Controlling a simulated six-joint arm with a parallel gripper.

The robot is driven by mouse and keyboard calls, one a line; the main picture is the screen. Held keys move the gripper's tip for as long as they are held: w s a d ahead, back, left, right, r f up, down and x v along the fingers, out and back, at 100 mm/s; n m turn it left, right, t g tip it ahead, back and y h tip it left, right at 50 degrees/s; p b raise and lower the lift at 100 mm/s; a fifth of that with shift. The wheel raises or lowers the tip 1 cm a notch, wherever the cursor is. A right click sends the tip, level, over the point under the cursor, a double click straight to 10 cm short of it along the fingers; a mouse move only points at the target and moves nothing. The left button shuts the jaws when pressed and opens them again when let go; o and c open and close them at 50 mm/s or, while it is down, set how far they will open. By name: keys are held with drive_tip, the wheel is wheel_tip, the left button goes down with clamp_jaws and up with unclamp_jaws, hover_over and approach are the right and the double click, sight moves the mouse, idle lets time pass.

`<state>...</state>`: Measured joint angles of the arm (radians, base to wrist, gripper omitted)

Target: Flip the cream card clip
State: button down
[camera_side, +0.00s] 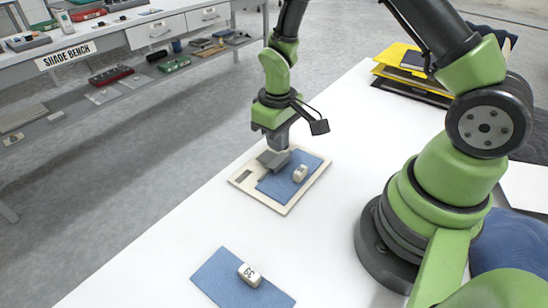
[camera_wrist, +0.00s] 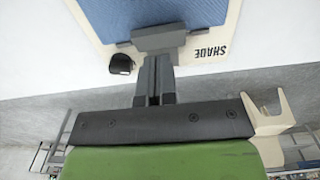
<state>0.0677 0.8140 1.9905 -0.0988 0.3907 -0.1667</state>
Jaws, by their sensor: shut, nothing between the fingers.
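The cream board (camera_side: 281,208) lies on the white table with a blue card (camera_side: 276,188) on it. A grey clip (camera_side: 271,160) sits at the board's far edge, over the card's edge. In the wrist view, the clip (camera_wrist: 160,38), blue card (camera_wrist: 140,12) and cream board (camera_wrist: 228,28), marked SHADE, show again. My gripper (camera_side: 278,149) is shut, pointing down at the clip. In the wrist view, its fingers (camera_wrist: 155,62) are shut beside the clip with nothing between them. I cannot tell whether they touch it.
A small pale block (camera_side: 300,173) sits on the blue card. A second blue card (camera_side: 218,279) with a marked block (camera_side: 249,274) lies nearer the camera. Yellow and black folders (camera_side: 393,66) are stacked at the back right. White table (camera_side: 180,225) is clear between the cards.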

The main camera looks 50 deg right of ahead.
drive_tip(key=shift+f, duration=1.8)
idle(0.6)
drive_tip(key=shift+r, duration=3.5)
drive_tip(key=shift+r, duration=0.1)
wheel_tip(320, 180, up, 10)
drive_tip(key=f+m+t, duration=0.1)
drive_tip(key=t, duration=0.1)
hover_over(277, 160)
drive_tip(key=s+a, duration=0.1)
drive_tip(key=s, duration=0.1)
drive_tip(key=s+a+r+m+t+y, duration=0.1)
drive_tip(key=s+a+r+t, duration=0.1)
drive_tip(key=s+r, duration=0.4)
drive_tip(key=s+a+r+m+t+y, duration=0.1)
drive_tip(key=s+r+m+t, duration=0.1)
drive_tip(key=s+r, duration=0.4)
drive_tip(key=shift+s+a+r+t, duration=0.25)
drive_tip(key=shift+s+a+t, duration=0.15)
drive_tip(key=shift+s+t, duration=0.2)
